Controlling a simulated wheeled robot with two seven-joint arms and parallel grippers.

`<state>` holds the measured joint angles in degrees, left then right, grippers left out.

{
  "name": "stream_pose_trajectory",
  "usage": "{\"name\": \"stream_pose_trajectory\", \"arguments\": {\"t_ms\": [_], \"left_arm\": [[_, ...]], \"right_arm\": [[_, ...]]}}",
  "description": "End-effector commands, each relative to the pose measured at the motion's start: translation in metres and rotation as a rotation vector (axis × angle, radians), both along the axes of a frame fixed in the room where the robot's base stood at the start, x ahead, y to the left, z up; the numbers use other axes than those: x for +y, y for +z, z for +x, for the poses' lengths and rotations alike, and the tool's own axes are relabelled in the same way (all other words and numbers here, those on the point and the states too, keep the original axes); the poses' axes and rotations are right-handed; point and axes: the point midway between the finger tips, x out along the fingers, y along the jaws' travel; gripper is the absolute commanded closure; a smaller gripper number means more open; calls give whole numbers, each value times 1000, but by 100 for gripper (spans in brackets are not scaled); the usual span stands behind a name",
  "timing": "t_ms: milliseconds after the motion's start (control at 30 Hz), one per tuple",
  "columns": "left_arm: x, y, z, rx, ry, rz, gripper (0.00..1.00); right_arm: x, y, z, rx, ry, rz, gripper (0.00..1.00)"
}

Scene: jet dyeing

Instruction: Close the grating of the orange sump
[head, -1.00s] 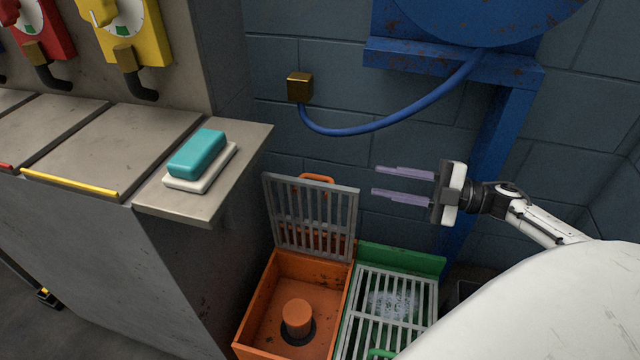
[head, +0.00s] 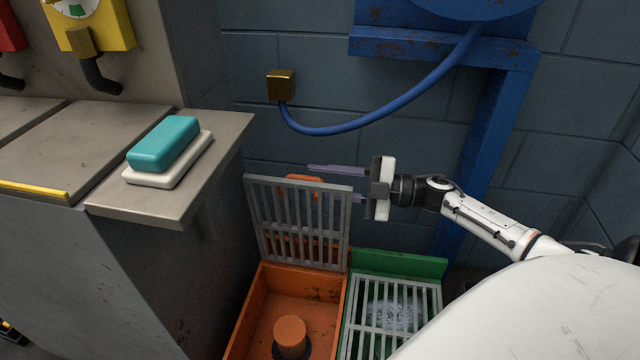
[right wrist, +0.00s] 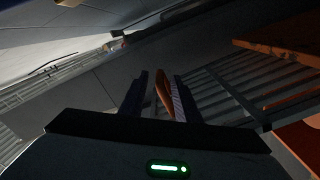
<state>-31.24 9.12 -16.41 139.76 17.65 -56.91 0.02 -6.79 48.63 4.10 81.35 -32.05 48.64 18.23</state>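The orange sump (head: 257,310) is an open orange box with an orange round plug inside. Its grey grating (head: 268,181) stands nearly upright at the back of the box, with an orange handle (head: 303,178) at its top edge. My right gripper (head: 318,182) is at the grating's upper right, level with the handle. Its lower finger shows partly behind the bars. In the right wrist view the fingers (right wrist: 158,95) are apart, with an orange strip between them and grating bars (right wrist: 205,95) alongside. Contact is unclear. My left gripper is not in view.
A green sump (head: 430,266) with its grating lying flat adjoins on the right. A grey counter (head: 215,160) with a teal soap block (head: 163,144) stands on the left. A blue hose (head: 350,130) and blue frame (head: 485,150) are on the wall behind.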

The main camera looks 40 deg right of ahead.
Motion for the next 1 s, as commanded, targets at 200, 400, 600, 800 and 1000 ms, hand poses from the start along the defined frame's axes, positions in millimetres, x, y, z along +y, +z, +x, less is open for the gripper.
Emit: {"name": "stream_pose_trajectory", "arguments": {"t_ms": [200,400,600,800,1000], "left_arm": [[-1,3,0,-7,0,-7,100],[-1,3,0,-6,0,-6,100],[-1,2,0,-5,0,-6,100],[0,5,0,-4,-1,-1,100],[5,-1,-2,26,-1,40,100]], "right_arm": [[3,0,4,0,0,0,71],[3,0,3,0,0,0,84],[2,2,4,-3,-2,1,100],[4,6,2,-11,-2,-5,100],[14,11,-6,-43,0,-39,100]]}}
